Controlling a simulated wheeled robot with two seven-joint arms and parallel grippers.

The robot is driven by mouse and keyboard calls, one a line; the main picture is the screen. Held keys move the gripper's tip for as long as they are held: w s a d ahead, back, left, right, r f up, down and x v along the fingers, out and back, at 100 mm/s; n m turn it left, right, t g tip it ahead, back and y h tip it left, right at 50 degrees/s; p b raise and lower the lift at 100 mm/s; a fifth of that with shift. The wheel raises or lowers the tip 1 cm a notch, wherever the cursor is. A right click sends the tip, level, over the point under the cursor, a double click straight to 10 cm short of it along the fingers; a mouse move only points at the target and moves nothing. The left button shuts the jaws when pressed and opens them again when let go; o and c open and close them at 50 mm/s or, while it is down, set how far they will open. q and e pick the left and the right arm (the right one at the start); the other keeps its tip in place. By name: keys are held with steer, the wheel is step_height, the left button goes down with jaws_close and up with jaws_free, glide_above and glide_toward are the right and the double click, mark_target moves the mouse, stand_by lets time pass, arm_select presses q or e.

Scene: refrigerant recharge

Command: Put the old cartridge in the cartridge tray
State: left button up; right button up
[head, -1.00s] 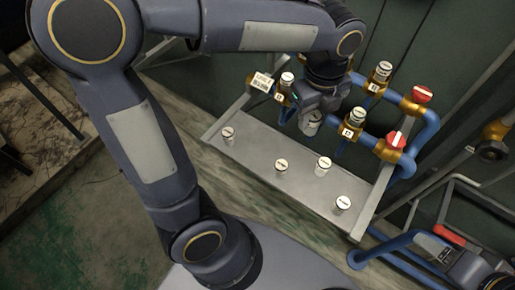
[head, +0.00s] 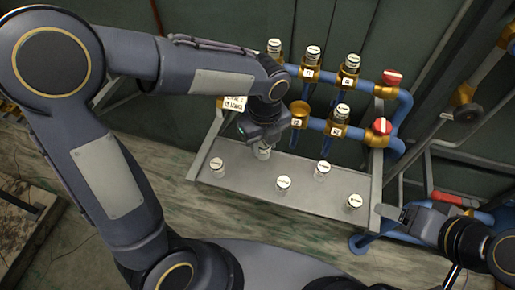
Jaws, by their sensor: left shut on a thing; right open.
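My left gripper (head: 264,138) points down and is shut on a white-and-grey cartridge (head: 263,152), its upper part hidden by the jaws. It holds the cartridge over the back left part of a grey metal tray (head: 247,183); whether the cartridge touches the tray I cannot tell. Several other white-capped cartridges stand upright on the tray, among them one at the left end (head: 217,167) and one at the right (head: 354,203). A brass socket (head: 299,109) behind the gripper has no cartridge in it. My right gripper (head: 393,213) is open and empty, right of the tray.
Blue pipes with brass sockets stand behind the tray; several sockets hold cartridges, such as the front right one (head: 341,113). Two red-handled valves (head: 392,77) (head: 381,127) sit at the right.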

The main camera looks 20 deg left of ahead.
arm_select(q)
steer(key=f, duration=0.1)
steer(key=w+a, duration=0.1)
steer(key=f, duration=0.1)
steer(key=shift+w+a+f, duration=0.25)
steer(key=shift+f, duration=0.05)
steer(key=shift+w+a+f, duration=0.15)
steer(key=shift+f, duration=0.85)
steer(key=shift+w+a+f, duration=0.1)
steer(key=shift+a+f, duration=0.05)
steer(key=shift+f, duration=0.85)
steer(key=shift+f, duration=0.1)
steer(key=o, duration=0.6)
steer(key=shift+f+b, duration=0.1)
steer(key=shift+b, duration=0.2)
steer(key=o, duration=0.4)
